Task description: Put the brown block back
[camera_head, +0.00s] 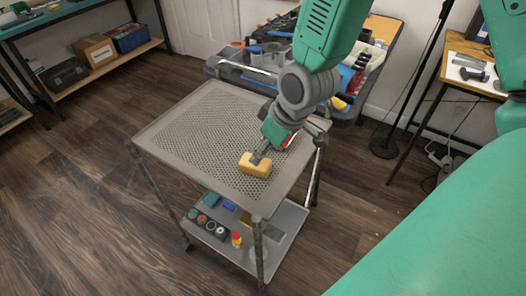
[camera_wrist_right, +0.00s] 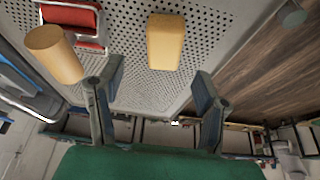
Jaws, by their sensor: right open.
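A yellow-tan block (camera_head: 255,166) with rounded edges lies on the perforated top of a grey cart (camera_head: 190,125). In the right wrist view the block (camera_wrist_right: 166,42) lies beyond my fingertips, roughly in line with the gap between them. My right gripper (camera_head: 262,154) is close above the block in the head view. Its two fingers are spread with nothing between them in the wrist view (camera_wrist_right: 157,85). A tan-brown cylinder (camera_wrist_right: 53,54) shows left of the block in the wrist view. I cannot tell which piece is the brown block. My left gripper is out of view.
A red item with a pale metal frame (camera_wrist_right: 75,18) lies near the cylinder on the cart top. The lower shelf (camera_head: 285,225) holds small coloured items. A crowded workbench (camera_head: 355,85) stands behind the cart. The left part of the cart top is clear.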

